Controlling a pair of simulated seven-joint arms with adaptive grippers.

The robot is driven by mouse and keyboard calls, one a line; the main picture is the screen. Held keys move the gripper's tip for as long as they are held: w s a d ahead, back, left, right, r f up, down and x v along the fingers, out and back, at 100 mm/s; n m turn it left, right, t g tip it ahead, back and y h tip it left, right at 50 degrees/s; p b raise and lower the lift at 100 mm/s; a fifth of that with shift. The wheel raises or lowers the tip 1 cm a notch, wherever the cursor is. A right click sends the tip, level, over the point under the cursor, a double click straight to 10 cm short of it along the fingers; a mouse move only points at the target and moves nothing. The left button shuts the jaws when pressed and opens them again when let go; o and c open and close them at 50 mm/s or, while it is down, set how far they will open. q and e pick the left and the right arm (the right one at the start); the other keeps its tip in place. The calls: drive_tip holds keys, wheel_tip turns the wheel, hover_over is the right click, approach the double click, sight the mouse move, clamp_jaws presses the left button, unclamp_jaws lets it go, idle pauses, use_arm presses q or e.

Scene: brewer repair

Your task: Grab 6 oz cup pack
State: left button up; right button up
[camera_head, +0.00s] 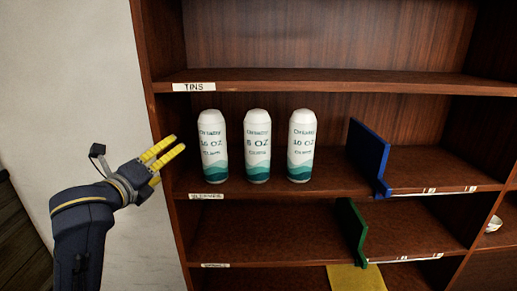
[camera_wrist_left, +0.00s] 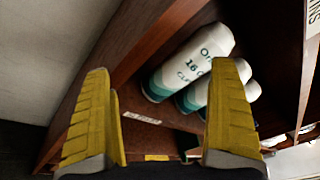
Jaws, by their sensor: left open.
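In the wrist view the middle pack (camera_wrist_left: 196,95) is partly hidden behind the left one. My left gripper (camera_head: 178,144) is open and empty, left of the left pack by the shelf's side panel. Its yellow fingers (camera_wrist_left: 165,72) are spread wide in the wrist view. My right gripper is out of view.
The brown shelf unit (camera_head: 163,75) has a side panel beside my left gripper and a shelf board above the packs. A blue divider (camera_head: 369,155) stands right of the packs. A green divider (camera_head: 352,230) and yellow piece (camera_head: 355,279) are lower. Shelf space between right pack and blue divider is clear.

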use_arm(q)
drive_tip(key=d+m, duration=0.4)
drive_tip(key=d, duration=0.6)
drive_tip(key=m+t, duration=0.1)
drive_tip(key=m, duration=0.4)
approach(257, 139)
drive_tip(key=shift+y, duration=0.3)
drive_tip(key=w, duration=0.4)
drive_tip(key=w+d+f, duration=0.1)
drive_tip(key=w, duration=0.4)
drive_tip(key=w+d, duration=0.1)
drive_tip(key=w, duration=0.3)
drive_tip(key=shift+w+f, duration=0.15)
drive_tip(key=shift+w, duration=0.1)
drive_tip(key=c, duration=1.6)
drive_tip(key=shift+o, duration=0.2)
